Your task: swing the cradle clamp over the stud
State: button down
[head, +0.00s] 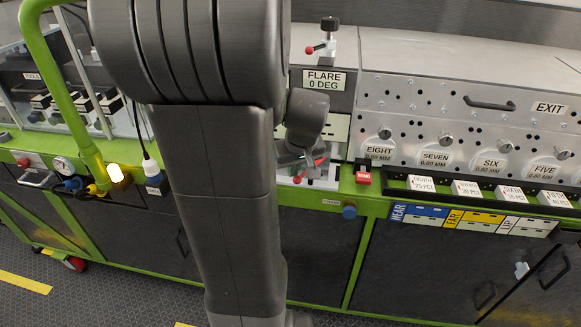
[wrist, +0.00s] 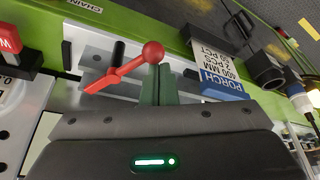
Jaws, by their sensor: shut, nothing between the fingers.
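The clamp is a red lever (wrist: 115,75) with a round red ball knob (wrist: 153,53) in the wrist view. It lies over a pale metal plate (wrist: 92,57). A black upright post (wrist: 117,50), perhaps the stud, stands close beside the lever; I cannot tell whether they touch. My gripper (wrist: 157,75) has its green fingers together, right at the ball knob; contact is unclear. In the head view my gripper (head: 312,162) is low at the station under the FLARE 0 DEG label (head: 324,80). A red ball (head: 297,180) shows there, partly hidden by my arm.
A white and blue PORCH block (wrist: 222,50) stands right of the fingers in the wrist view. A red block (head: 363,178) sits on the green ledge. Another red-knobbed clamp (head: 328,38) stands on top. A perforated panel (head: 460,110) and several white blocks lie to the right.

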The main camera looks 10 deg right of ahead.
jog(key=shift+s+d+f+n+y+b, duration=0.1)
jog(key=shift+s+d+n+y+b, duration=0.15)
jog(key=shift+n, duration=0.35)
jog(key=shift+s+d+n+y+b, duration=0.15)
jog(key=shift+s+n+y+b, duration=0.15)
jog(key=shift+n, duration=0.3)
jog(key=shift+s+d+b, duration=0.4)
jog(key=shift+s, duration=0.1)
jog(key=shift+d, duration=0.1)
